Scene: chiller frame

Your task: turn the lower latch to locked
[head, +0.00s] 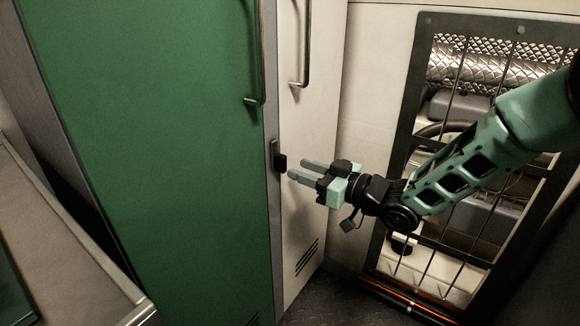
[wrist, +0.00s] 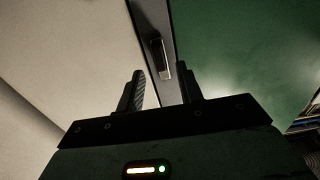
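One small dark latch (head: 278,157) is in view, mounted on the grey strip between the green door and the white panel. It also shows in the wrist view (wrist: 160,58), lying roughly along the strip and slightly tilted, with a lighter lower end. I cannot tell its locked or unlocked state. My gripper (head: 297,168) is open and empty, just right of the latch in the head view, its fingertips pointing at it. In the wrist view the two fingers (wrist: 160,80) stand apart, with the latch ahead of and between them. They appear not to touch it.
The green door (head: 150,150) has a long bar handle (head: 260,60); the white panel (head: 305,150) has another handle (head: 304,45). A barred frame (head: 408,110) with pipes behind it stands at right. A grey counter (head: 50,230) is at left.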

